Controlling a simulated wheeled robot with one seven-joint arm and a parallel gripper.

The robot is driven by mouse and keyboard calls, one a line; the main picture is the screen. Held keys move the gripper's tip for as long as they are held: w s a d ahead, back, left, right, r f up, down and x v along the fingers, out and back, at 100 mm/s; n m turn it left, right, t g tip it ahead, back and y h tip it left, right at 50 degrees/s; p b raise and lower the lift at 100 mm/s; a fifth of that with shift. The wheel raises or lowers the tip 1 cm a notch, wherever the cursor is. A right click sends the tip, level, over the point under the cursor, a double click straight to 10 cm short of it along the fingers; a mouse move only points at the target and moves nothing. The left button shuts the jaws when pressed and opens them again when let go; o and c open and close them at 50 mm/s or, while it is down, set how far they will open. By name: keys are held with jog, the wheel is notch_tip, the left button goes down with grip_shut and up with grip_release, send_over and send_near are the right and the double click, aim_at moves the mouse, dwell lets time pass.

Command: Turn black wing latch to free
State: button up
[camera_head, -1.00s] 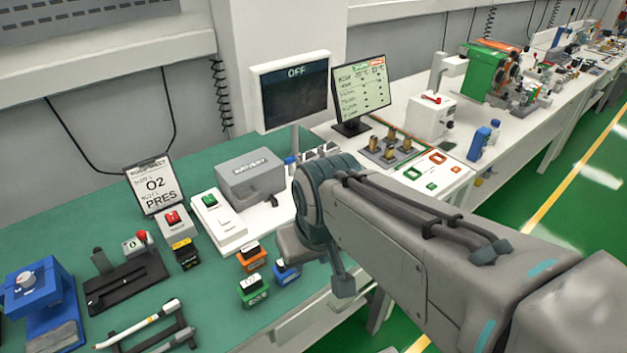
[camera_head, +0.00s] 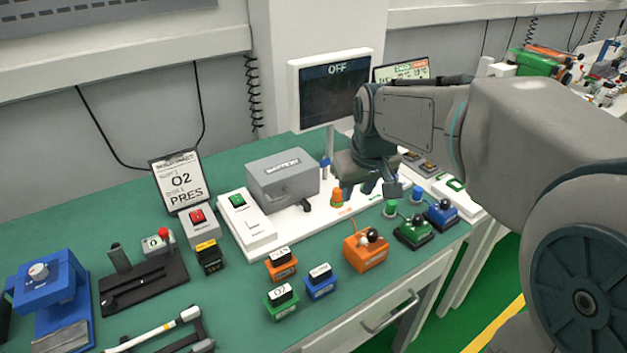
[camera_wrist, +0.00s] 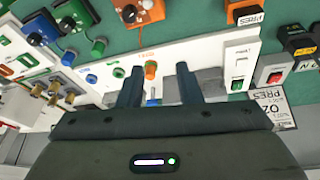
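A small black part (camera_head: 307,205), which looks like the wing latch, sits at the lower right front of the grey box (camera_head: 283,178). It is too small for me to tell its turn. My gripper (camera_head: 378,187) is to the right of the box, above the white board and apart from the latch. In the wrist view my gripper (camera_wrist: 158,85) shows two separated fingers with nothing held between them. Part of the grey box (camera_wrist: 209,80) shows beside the right finger there; I cannot make out the latch in that view.
An orange knob (camera_head: 337,198) stands on the board between the box and my gripper. The monitor (camera_head: 334,92) reading OFF rises behind. Orange, green and blue switch boxes, including one orange box (camera_head: 366,253), stand in front.

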aim_at(308, 203)
jog(key=w+a+f+n+y+b, duration=0.1)
jog(key=w+a+f+b, duration=0.1)
jog(key=w+a+f, duration=0.3)
jog(key=w+a+n+y+b, duration=0.1)
jog(key=w+a, duration=0.1)
jog(key=w, duration=0.5)
jog(key=x, duration=1.3)
jog(key=shift+s+f, duration=0.15)
jog(key=shift+f, duration=0.25)
grip_shut()
